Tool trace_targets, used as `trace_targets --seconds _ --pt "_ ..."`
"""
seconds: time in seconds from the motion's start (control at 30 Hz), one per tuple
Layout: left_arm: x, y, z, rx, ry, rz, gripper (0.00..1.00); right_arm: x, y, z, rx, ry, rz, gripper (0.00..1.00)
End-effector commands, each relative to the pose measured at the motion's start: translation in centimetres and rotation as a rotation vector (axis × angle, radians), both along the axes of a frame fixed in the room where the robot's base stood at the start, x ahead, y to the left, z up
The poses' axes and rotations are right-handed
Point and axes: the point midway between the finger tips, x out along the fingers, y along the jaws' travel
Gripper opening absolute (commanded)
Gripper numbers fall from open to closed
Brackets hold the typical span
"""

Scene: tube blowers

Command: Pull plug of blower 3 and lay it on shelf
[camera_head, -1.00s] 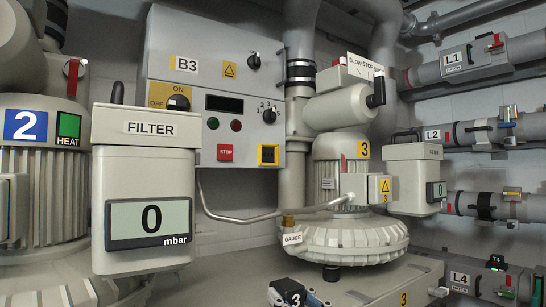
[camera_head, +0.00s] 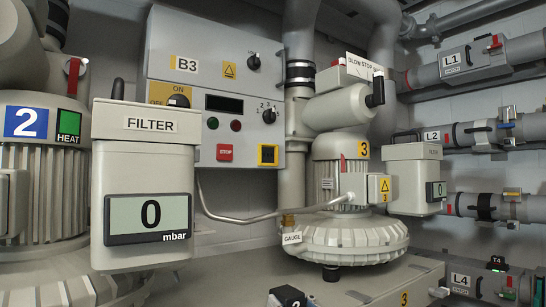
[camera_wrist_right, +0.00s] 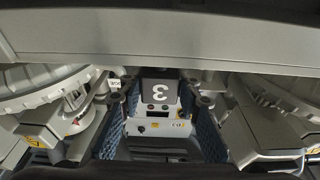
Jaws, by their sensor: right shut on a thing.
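The dark plug (camera_head: 287,297) marked 3 shows at the bottom edge of the head view, in front of blower 3 (camera_head: 340,235). My right gripper (camera_head: 292,303) is mostly cut off there. In the right wrist view the plug (camera_wrist_right: 160,90) shows its 3 upside down, between the blue-padded fingers of my right gripper (camera_wrist_right: 160,100), which is shut on it. The plug is away from the control panel B3 (camera_head: 215,95). A yellow-framed socket-like square (camera_head: 268,155) is on that panel. I cannot make out for sure which surface is the shelf. My left gripper is not in view.
A filter box (camera_head: 147,195) reading 0 mbar stands large at the left, beside blower 2 (camera_head: 40,190). Blower 3 stands on a grey base (camera_head: 380,285). Pipes with valves (camera_head: 475,60) line the right wall.

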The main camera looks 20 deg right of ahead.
Motion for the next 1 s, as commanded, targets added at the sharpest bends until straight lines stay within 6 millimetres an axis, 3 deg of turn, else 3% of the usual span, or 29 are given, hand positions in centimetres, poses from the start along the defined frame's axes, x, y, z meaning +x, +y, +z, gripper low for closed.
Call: trace_targets --seconds 1.0 --pt "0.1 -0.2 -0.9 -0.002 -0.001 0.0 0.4 0.0 0.0 -1.3 0.001 -0.002 0.0 0.0"
